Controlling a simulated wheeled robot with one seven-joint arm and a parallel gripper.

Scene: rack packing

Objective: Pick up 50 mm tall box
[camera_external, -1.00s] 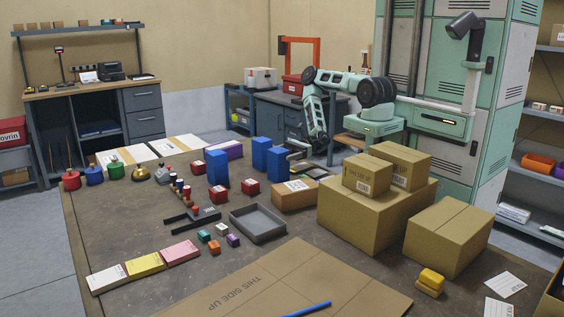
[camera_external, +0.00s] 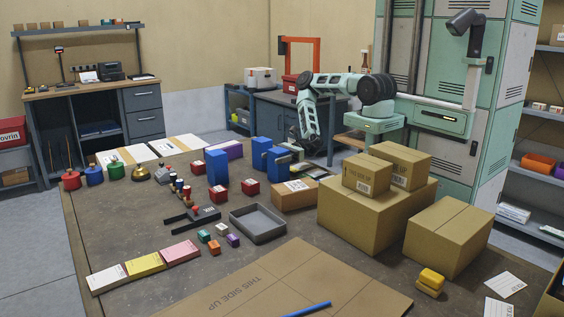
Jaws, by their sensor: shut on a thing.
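Three upright blue boxes stand on the far part of the brown work table. One blue box (camera_external: 217,167) is at left, another (camera_external: 260,154) is in the middle, and the rightmost blue box (camera_external: 276,168) is beside it. My gripper (camera_external: 283,158) reaches in from the right, its fingers at the upper part of the rightmost blue box, and is shut on it. The box stands upright, and I cannot see whether its base touches the table. Part of its top is hidden by the fingers. No box shows its height, so I cannot tell which is 50 mm tall.
Small red boxes (camera_external: 250,187) stand in front of the blue boxes. A grey tray (camera_external: 258,236) and a cardboard box (camera_external: 294,197) are nearer. Large cartons (camera_external: 362,222) stand at right. Bare table (camera_external: 130,225) lies at left.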

